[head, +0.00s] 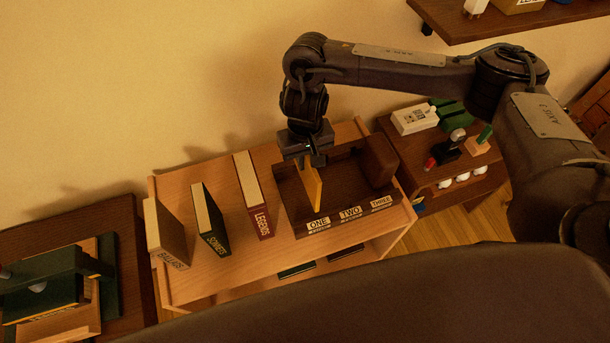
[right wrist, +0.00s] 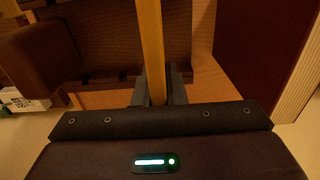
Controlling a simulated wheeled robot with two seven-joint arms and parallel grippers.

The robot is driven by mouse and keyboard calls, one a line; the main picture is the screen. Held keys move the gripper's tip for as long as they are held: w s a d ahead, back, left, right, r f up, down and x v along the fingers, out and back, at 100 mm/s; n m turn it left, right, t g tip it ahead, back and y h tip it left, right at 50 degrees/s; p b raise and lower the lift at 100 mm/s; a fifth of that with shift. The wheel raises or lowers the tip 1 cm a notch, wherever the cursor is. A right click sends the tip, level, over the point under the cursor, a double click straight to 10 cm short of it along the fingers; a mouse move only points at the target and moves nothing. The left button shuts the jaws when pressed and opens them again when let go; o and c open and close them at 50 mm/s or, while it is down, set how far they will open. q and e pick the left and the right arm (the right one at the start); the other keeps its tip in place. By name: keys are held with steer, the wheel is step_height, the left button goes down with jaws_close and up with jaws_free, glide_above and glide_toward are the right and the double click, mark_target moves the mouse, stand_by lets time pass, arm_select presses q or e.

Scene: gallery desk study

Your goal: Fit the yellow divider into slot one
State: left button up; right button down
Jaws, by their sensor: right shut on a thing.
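My right gripper (head: 314,158) is shut on the yellow divider (head: 313,188), which hangs below it, upright and edge-on. In the right wrist view the divider (right wrist: 151,45) runs up between the fingers (right wrist: 158,88). The divider is over the left part of a dark wooden rack (head: 293,214), above the label ONE (head: 318,223). I cannot tell whether its lower edge is in a slot or just above. Labels TWO (head: 350,214) and THREE (head: 382,203) follow to the right. My left gripper is not in view.
A brown block (head: 379,161) sits at the rack's right end. Left of the rack stand a red book LEGENDS (head: 252,195), a dark green book (head: 211,220) and a brown book (head: 166,234). Side tables with small items flank the shelf (head: 230,272).

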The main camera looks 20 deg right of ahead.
mark_target(305, 176)
step_height(305, 176, down, 4)
steer(key=shift+r+b, duration=0.25)
steer(key=shift+b, duration=0.1)
step_height(305, 176, down, 4)
steer(key=shift+r+b, duration=0.25)
steer(key=shift+b, duration=0.4)
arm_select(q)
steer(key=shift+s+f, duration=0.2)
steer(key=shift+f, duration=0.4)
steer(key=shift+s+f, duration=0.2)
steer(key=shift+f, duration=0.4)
arm_select(e)
steer(key=shift+f, duration=0.1)
steer(key=shift+f, duration=0.1)
steer(key=c, duration=1.5)
jaws_free()
